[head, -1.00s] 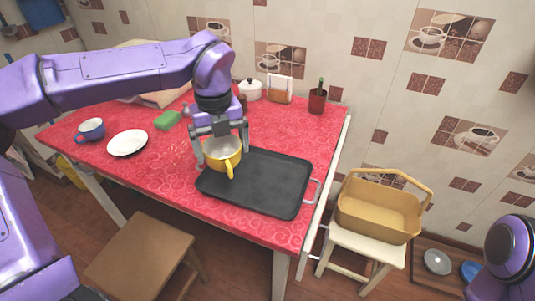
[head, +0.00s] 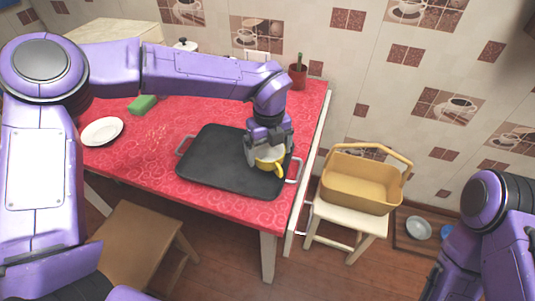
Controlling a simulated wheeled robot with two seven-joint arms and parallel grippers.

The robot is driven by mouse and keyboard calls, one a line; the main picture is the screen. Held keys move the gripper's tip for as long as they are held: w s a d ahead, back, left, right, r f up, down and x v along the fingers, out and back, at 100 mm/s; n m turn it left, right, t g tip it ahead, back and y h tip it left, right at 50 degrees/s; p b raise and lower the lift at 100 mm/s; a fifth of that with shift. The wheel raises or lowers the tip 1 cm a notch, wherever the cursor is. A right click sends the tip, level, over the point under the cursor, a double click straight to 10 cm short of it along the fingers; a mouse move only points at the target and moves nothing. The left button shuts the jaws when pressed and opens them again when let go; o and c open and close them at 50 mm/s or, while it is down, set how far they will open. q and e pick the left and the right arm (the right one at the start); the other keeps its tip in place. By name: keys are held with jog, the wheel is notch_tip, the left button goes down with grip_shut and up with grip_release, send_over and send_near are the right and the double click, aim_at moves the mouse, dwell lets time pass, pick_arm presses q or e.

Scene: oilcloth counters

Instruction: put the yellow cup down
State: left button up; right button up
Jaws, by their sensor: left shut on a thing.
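The yellow cup (head: 270,159) is at the right part of the black tray (head: 213,165) on the red counter. Its handle points to the lower right. My left gripper (head: 267,150) comes down from above and is shut on the cup. The fingers partly cover the cup, and I cannot tell whether its base touches the tray. My right arm shows at the lower right, with its gripper out of view.
A white plate (head: 102,131) and a green sponge (head: 142,104) lie left on the counter. A red pot with utensils (head: 298,76) stands at the back right. A basket (head: 361,184) sits on a white stool. The tray's left part is bare.

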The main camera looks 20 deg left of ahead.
pick_arm(q)
jog(key=shift+a+f, duration=0.15)
jog(key=shift+f, duration=1)
jog(key=shift+f, duration=0.2)
jog(key=o, duration=0.8)
jog(key=shift+c, duration=0.2)
notch_tip(320, 180, up, 12)
jog(key=shift+r, duration=0.25)
jog(key=shift+r, duration=0.1)
